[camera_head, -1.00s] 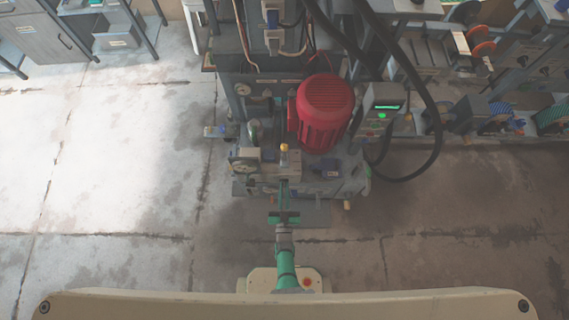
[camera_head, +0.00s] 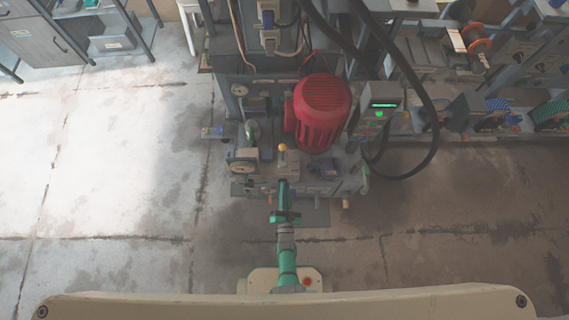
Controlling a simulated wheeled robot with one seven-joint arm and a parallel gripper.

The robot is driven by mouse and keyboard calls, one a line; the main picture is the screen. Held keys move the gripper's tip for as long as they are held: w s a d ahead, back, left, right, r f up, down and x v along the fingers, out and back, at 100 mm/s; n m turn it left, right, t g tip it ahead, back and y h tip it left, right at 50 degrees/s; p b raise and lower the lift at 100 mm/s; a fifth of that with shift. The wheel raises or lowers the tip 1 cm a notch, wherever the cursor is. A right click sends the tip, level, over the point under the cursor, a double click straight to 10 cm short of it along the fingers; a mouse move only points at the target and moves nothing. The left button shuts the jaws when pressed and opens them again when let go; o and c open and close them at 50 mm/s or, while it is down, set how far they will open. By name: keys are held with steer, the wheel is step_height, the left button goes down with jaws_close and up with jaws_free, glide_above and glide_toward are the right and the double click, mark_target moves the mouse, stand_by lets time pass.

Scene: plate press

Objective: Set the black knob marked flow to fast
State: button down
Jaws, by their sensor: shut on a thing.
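My green arm reaches forward to the front of the grey press (camera_head: 330,185). The end of the arm, with my gripper (camera_head: 283,184), is at the press's front edge, just below a small yellow-topped part (camera_head: 282,148). The fingertips are too small and too covered by the arm to make out. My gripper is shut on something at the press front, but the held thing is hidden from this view. I cannot make out the black knob or its flow marking.
A red motor (camera_head: 322,112) stands on the press. To its right is a control box (camera_head: 378,103) with a green display, and a thick black hose (camera_head: 437,135) loops beside it. The floor (camera_head: 110,190) at left is clear.

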steer(key=shift+d+m, duration=0.15)
steer(key=shift+m, duration=0.95)
steer(key=shift+f, duration=0.1)
steer(key=c, duration=1.8)
jaws_free()
steer(key=s, duration=1.1)
